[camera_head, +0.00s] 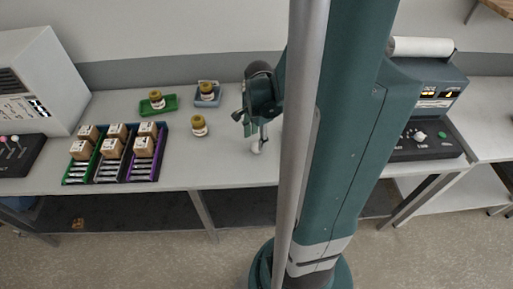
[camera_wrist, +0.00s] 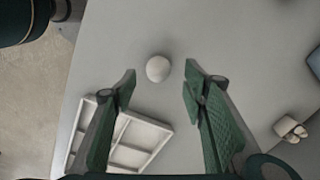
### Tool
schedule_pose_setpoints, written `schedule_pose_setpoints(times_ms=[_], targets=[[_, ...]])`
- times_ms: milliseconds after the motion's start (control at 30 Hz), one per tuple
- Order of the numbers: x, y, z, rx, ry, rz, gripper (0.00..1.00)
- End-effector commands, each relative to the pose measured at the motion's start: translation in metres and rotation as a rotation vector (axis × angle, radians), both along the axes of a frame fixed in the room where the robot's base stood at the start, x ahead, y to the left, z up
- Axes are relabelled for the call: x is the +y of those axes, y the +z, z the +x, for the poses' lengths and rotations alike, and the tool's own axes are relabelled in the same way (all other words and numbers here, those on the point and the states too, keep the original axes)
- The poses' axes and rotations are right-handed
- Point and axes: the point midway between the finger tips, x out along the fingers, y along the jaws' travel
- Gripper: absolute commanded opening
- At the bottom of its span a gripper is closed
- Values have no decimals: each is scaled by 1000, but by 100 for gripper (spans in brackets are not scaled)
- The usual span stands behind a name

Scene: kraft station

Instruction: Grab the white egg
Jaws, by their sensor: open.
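The white egg (camera_wrist: 158,68) rests on the grey table in the wrist view, slightly beyond my fingertips and between their lines. It also shows small in the head view (camera_head: 255,149), just below my gripper (camera_head: 251,128). In the wrist view my gripper (camera_wrist: 161,82) is open, its two green fingers apart with nothing between the pads. I cannot tell how high the fingertips are above the table.
A white divided tray (camera_wrist: 137,140) lies under the left finger. Coloured racks with boxes (camera_head: 163,152) stand further left.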

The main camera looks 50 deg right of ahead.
Motion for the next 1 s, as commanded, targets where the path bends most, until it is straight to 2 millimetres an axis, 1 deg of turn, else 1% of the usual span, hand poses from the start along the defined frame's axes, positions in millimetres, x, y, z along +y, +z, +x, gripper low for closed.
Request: schedule_pose_setpoints(times_ms=[167, 600, 767, 1000], targets=[[1, -9, 0, 0, 0, 0, 43], [2, -45, 0, 0, 0, 0, 43], [1, -50, 1, 0, 0, 0, 43], [1, -51, 1, 0, 0, 0, 43]])
